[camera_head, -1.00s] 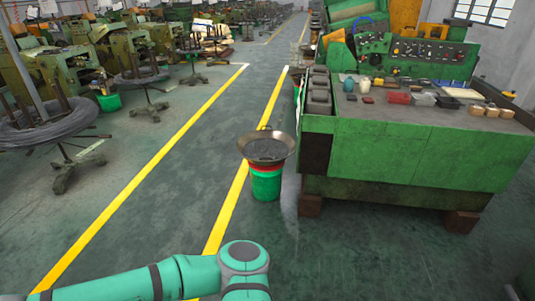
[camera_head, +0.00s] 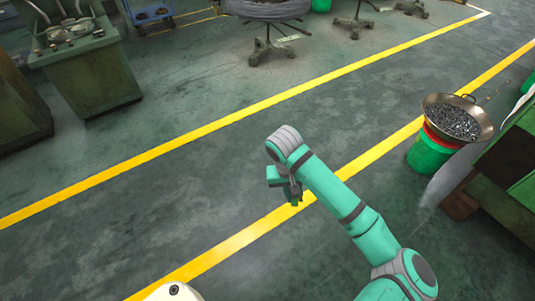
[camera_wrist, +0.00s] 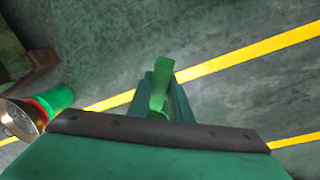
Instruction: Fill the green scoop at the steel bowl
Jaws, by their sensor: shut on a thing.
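The steel bowl (camera_head: 484,134) is a wide, shallow, handled pan of small grey metal parts. It sits on a green bucket with a red rim at the right of the head view. It also shows, cut off, at the left edge of the wrist view (camera_wrist: 14,124). My gripper (camera_head: 292,196) hangs over the floor at the middle of the head view, left of the bowl and well apart from it. In the wrist view it is shut on the green scoop (camera_wrist: 159,84), seen between the fingers. The scoop is hard to make out in the head view.
A green bench (camera_head: 523,170) stands close to the right of the bucket (camera_head: 431,155). Wire-coil stands (camera_head: 268,45) are at the top, and a green machine (camera_head: 90,75) is at upper left. The floor between the yellow lines is clear.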

